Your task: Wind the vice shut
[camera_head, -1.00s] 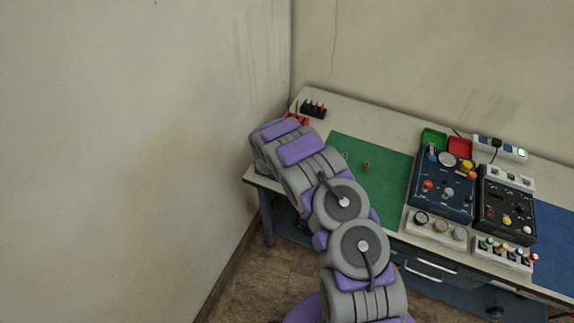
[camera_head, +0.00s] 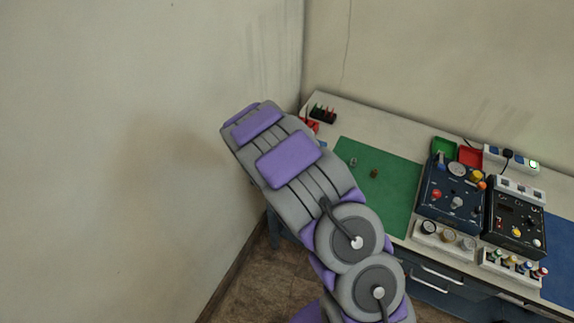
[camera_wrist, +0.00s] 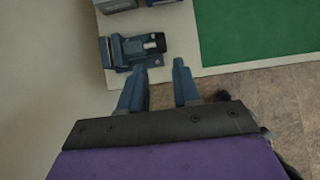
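The blue vice (camera_wrist: 122,54) sits at the corner of the bench in the wrist view, with a pale metal part at its right. I cannot tell how far apart its jaws are. In the head view my arm hides most or all of it. My gripper (camera_wrist: 160,70) shows as two blue fingers with a clear gap between them, open and empty. The fingertips appear just below and right of the vice in the picture, apart from it. The gripper is not visible in the head view.
Red-handled tools (camera_head: 310,124) and a black rack (camera_head: 323,113) stand behind my arm. Control boxes (camera_head: 450,198) fill the right. A wall (camera_head: 130,150) rises at the left.

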